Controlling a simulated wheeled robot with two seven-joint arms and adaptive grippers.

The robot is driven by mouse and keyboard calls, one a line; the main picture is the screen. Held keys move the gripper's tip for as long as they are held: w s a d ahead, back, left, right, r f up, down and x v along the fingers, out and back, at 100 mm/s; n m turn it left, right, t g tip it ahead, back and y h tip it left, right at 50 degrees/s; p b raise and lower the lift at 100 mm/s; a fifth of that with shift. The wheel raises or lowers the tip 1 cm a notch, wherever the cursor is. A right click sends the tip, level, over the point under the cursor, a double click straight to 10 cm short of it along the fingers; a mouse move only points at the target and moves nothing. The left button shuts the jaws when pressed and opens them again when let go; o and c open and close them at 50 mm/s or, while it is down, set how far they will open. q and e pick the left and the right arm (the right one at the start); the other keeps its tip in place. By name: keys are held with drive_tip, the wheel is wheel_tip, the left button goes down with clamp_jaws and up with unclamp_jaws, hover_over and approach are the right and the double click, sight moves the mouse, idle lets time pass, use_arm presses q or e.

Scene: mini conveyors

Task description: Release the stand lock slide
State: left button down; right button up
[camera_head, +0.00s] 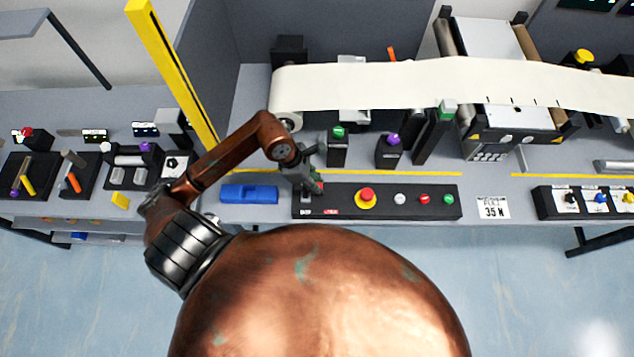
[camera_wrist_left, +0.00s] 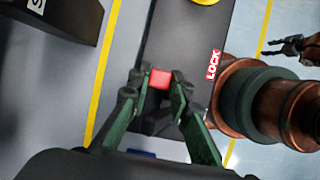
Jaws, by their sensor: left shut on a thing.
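The lock slide shows as a red square block (camera_wrist_left: 160,79) in the left wrist view, on a dark control box near a red LOCK label (camera_wrist_left: 213,64). My left gripper (camera_wrist_left: 158,88) is shut on this red block, one green finger on each side. In the head view the left gripper (camera_head: 316,186) points down at the left end of the black control box (camera_head: 385,203). The slide is mostly hidden there behind the fingers. My right gripper (camera_wrist_left: 284,45) shows small at the right of the left wrist view, apart from the box, its black fingers spread and empty.
The same box carries a red emergency button (camera_head: 366,196) and several small buttons. A blue block (camera_head: 249,194) lies left of the box. A white conveyor belt (camera_head: 400,85) runs behind. A yellow post (camera_head: 172,70) stands at the left, and a 35 N card (camera_head: 493,207) lies right.

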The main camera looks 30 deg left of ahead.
use_arm(q)
drive_tip(key=shift+w+d+b, duration=0.2)
drive_tip(key=shift+w+d, duration=0.3)
drive_tip(key=shift+d, duration=0.3)
drive_tip(key=shift+w+d+b, duration=0.2)
drive_tip(key=shift+w+d, duration=0.3)
drive_tip(key=shift+d, duration=0.3)
drive_tip(key=c, duration=2.2)
unclamp_jaws()
drive_tip(key=shift+d, duration=0.1)
drive_tip(key=o, duration=0.4)
drive_tip(key=shift+w, duration=0.1)
drive_tip(key=shift+c, duration=0.2)
drive_tip(key=shift+o, duration=0.4)
